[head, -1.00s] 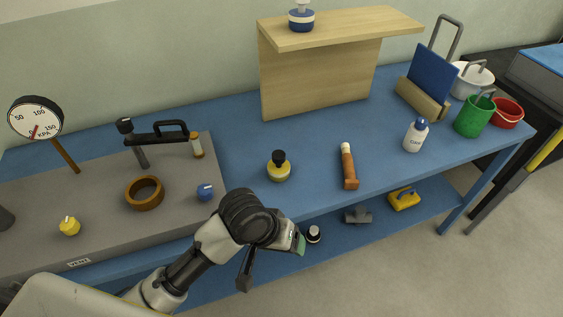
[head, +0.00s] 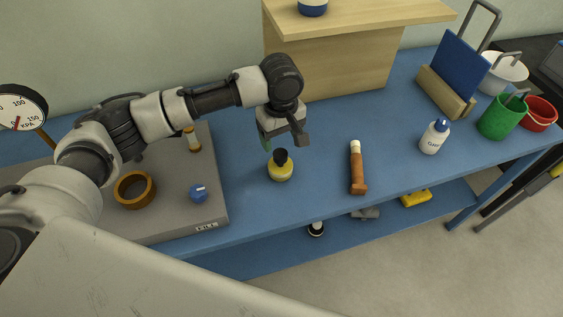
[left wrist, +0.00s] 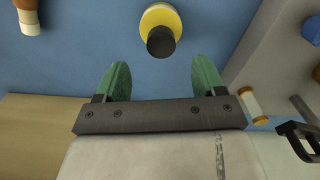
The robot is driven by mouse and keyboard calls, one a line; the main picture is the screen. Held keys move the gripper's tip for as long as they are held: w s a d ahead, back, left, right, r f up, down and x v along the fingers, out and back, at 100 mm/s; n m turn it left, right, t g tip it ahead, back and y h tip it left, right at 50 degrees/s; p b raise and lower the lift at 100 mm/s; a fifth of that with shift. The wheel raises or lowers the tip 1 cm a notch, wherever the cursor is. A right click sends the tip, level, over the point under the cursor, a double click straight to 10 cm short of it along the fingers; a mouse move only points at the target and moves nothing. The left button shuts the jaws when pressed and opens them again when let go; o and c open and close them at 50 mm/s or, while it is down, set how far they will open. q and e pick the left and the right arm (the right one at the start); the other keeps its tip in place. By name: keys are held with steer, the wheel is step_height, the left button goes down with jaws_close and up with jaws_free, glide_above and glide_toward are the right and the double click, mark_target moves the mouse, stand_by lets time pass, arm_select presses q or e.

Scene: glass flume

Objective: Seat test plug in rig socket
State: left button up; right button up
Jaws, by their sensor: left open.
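A yellow plug-like piece with a black knob (head: 281,170), apparently the test plug, stands upright on the blue bench. In the left wrist view its yellow body (left wrist: 165,16) and black knob show just beyond the fingertips. An orange-brown ring (head: 134,190), apparently the rig socket, sits on the grey rig plate (head: 180,220) to the left. My left gripper (head: 284,138) is above and slightly behind the plug, open and empty. Its green fingers (left wrist: 160,75) are apart, with nothing between them. My right gripper is not in view.
A wooden-handled tool (head: 357,167) lies right of the plug, with a white bottle (head: 434,135) farther right. A wooden stand (head: 340,65) is behind the gripper. The rig plate carries a blue knob (head: 199,193) and a small orange-capped cylinder (head: 193,140). A gauge (head: 20,107) stands far left.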

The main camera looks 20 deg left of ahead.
mark_target(281, 153)
arm_select(q)
step_height(281, 153, down, 8)
steer(key=shift+s+f+p, duration=0.1)
steer(key=shift+p, duration=0.35)
steer(key=c, duration=1)
steer(key=shift+c, duration=0.2)
steer(key=shift+r, duration=0.2)
